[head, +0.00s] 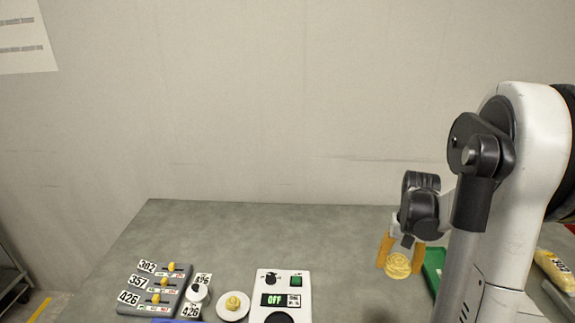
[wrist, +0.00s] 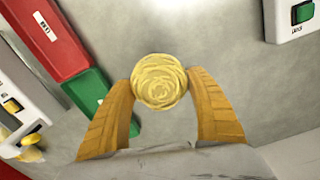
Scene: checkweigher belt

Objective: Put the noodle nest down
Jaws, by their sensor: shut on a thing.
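The noodle nest (head: 397,266) is a round, pale yellow coil. It also shows in the wrist view (wrist: 158,80), between my two orange fingertips. My gripper (head: 401,258) is shut on it, with one finger on each side, at the right of the head view; the gripper shows in the wrist view too (wrist: 159,92). Grey bench top lies around and behind the nest in both views. I cannot tell how far the nest is above it.
A green tray (head: 433,268) is just right of the gripper; the wrist view shows a red one (wrist: 48,38) beside it. A box reading OFF (head: 281,283), a white dish with a yellow piece (head: 233,317) and a numbered slider panel (head: 150,307) stand front left. The bench middle is clear.

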